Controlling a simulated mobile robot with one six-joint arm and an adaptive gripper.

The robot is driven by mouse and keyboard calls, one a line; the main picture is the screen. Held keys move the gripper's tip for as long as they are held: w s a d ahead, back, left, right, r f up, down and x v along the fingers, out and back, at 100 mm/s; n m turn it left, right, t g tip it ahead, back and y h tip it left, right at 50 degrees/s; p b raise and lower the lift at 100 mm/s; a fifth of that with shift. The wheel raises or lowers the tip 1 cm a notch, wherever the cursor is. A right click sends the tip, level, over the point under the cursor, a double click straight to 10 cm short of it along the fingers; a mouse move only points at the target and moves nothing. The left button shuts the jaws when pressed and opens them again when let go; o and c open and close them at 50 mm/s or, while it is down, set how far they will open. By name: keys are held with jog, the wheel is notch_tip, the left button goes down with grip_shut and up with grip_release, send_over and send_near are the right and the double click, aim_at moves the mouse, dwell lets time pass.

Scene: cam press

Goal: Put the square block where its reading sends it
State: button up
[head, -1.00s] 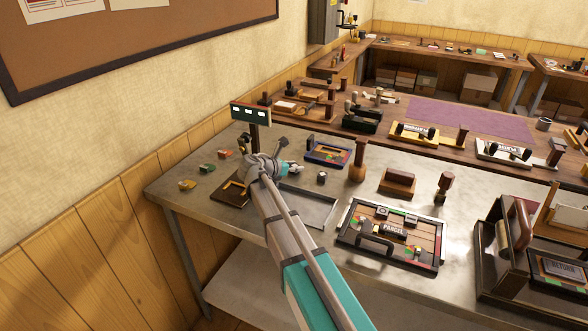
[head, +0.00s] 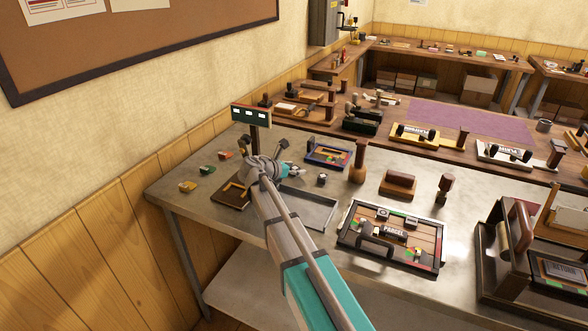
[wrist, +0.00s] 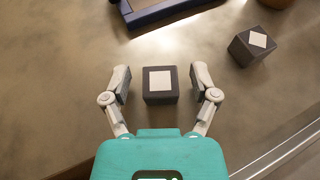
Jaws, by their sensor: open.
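The square block is a dark cube (wrist: 160,86) with a white square on top, standing on the metal bench in the wrist view. My gripper (wrist: 161,80) is open, with one finger on each side of the cube and a gap on both sides. In the head view my gripper (head: 288,171) is low over the bench, and largely hides this cube. A second dark cube (wrist: 252,46) with a white diamond stands to the right; it also shows in the head view (head: 322,180). A dark sign (head: 250,116) with three white panels stands behind my gripper, too small to read.
A shallow grey tray (head: 322,226) lies right of my arm, and a dark wooden frame (head: 222,199) left. A blue-framed board (head: 327,165) lies behind. A brown post (head: 358,165) and the PARCEL board (head: 440,262) stand right. Several small coloured pieces (head: 187,187) lie at left.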

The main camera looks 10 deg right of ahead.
jog(key=p+v, duration=0.4)
jog(key=v, duration=0.6)
jog(key=shift+r, duration=0.25)
jog(key=shift+v, duration=0.95)
